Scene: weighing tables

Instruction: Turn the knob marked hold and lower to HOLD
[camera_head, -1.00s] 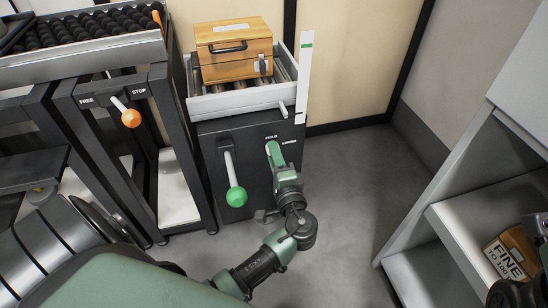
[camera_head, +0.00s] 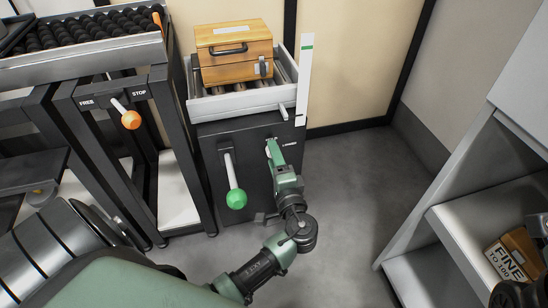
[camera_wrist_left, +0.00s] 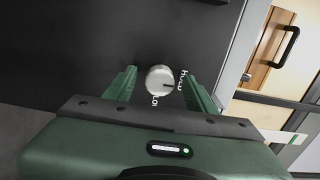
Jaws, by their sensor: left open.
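The knob (camera_wrist_left: 159,79) is a small pale round knob on the dark front panel of the roller stand (camera_head: 215,140). In the left wrist view, a dark mark on it points right, toward the lettering that seems to read HOLD; the LOWER lettering is partly hidden below it. My left gripper (camera_wrist_left: 160,76) is open, with one green finger on each side of the knob and a visible gap to each. In the head view my left gripper (camera_head: 272,150) reaches the panel and hides the knob and the HOLD label. My right gripper is not in view.
A lever with a green ball (camera_head: 236,199) hangs left of my gripper on the same panel. A wooden case (camera_head: 235,50) sits on the rollers above. An orange-knobbed FREE/STOP lever (camera_head: 131,120) is on the neighbouring stand. The floor to the right is clear; a shelf (camera_head: 465,240) stands beyond.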

